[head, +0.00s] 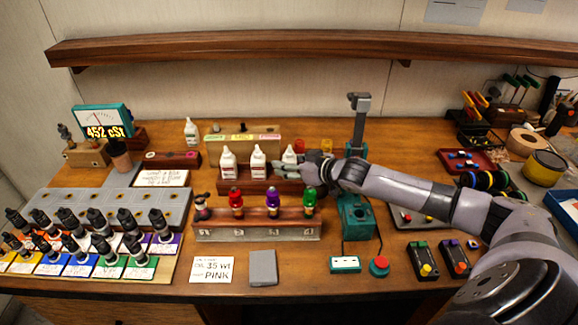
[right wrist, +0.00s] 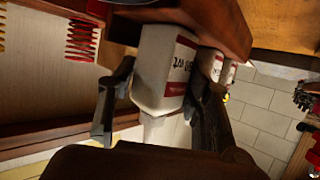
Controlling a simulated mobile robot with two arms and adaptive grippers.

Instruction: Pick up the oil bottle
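Three white oil bottles with red-and-white labels stand in a row on a brown wooden rack: the left bottle (head: 228,163), the middle bottle (head: 258,162) and the right bottle (head: 289,156). My right gripper (head: 305,172) reaches in from the right to the right bottle and partly hides it. In the right wrist view, a white bottle (right wrist: 162,68) appears upside down between the two fingers of the right gripper (right wrist: 158,100). The fingers are spread around it, with a small gap seeming to show on the left. My left gripper is not in view.
Another white bottle (head: 191,132) stands behind. A front rack (head: 258,233) holds red, purple and green shocks. A card (head: 213,269) reads 35 wt and pink. A teal stand (head: 356,215) stands close to my right arm. A shelf (head: 230,45) runs above.

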